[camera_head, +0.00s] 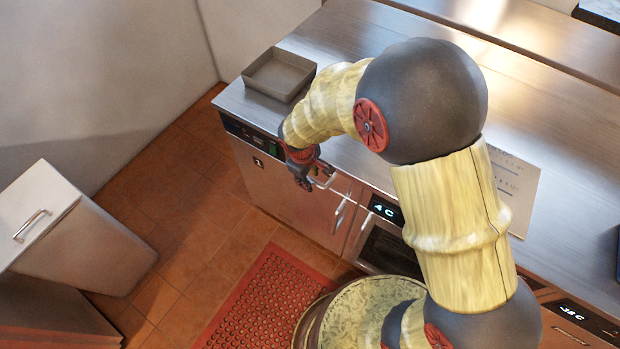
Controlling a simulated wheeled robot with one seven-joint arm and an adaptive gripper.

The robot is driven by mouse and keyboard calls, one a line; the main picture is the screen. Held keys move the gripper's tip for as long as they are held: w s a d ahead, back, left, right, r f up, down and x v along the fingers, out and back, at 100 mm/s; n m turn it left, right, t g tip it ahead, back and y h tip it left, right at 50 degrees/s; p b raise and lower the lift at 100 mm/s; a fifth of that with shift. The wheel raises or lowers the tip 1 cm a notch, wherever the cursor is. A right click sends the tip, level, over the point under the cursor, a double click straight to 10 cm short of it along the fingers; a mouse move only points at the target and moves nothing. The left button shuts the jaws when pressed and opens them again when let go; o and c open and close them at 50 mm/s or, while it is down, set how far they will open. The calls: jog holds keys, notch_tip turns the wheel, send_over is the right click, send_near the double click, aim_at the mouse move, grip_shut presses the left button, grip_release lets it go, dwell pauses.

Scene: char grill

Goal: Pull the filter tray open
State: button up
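My gripper (303,183) is at the front of the steel counter, pointing down beside a small metal handle (326,180) on the front face. The gripper is small and dark here, and part of it is hidden by my wrist. I cannot tell whether its fingers touch the handle or are open or shut. The front panel (285,200) below the counter edge looks closed. I cannot make out which part of this front is the filter tray.
A grey open tray (262,82) sits on the counter (350,160) at the left. A vertical door handle (340,215) is right of my gripper. A white-topped bin (38,210) stands at the left. A red perforated mat (262,300) lies on the tiled floor, which is clear between them.

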jog(key=shift+f, duration=0.2)
jog(key=shift+c, duration=0.5)
grip_shut()
dwell(0.4)
